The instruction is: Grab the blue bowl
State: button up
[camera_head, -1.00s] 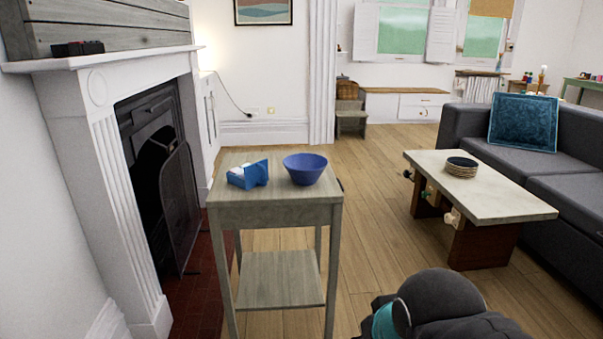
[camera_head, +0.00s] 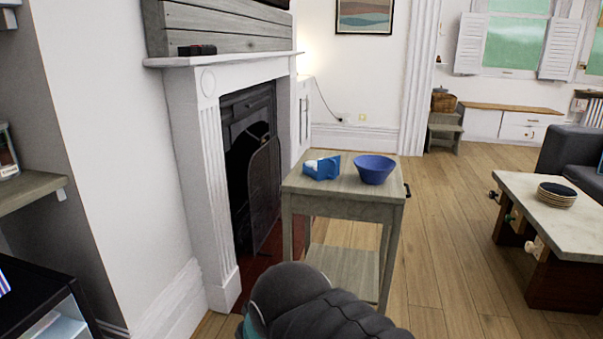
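The blue bowl (camera_head: 374,170) stands upright on the top of a small grey-green wooden side table (camera_head: 345,205), near the table's right side. A blue and white box-like item (camera_head: 322,168) sits to the left of the bowl, with a small gap between them. Part of my dark arm shows at the bottom of the view, in front of the table and well apart from the bowl. My gripper's fingers are not visible.
A white fireplace (camera_head: 205,180) with a dark fire screen stands just left of the table. A low coffee table (camera_head: 555,215) with stacked plates (camera_head: 556,194) and a grey sofa (camera_head: 570,150) are at the right. Wooden floor lies open between the tables. Dark shelving (camera_head: 40,305) is at the near left.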

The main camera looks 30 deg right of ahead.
aim_at(373, 170)
jog(key=u, duration=0.3)
jog(key=k, duration=1.7)
jog(key=z, duration=0.7)
jog(key=i, duration=1.1)
jog(key=z, duration=0.05)
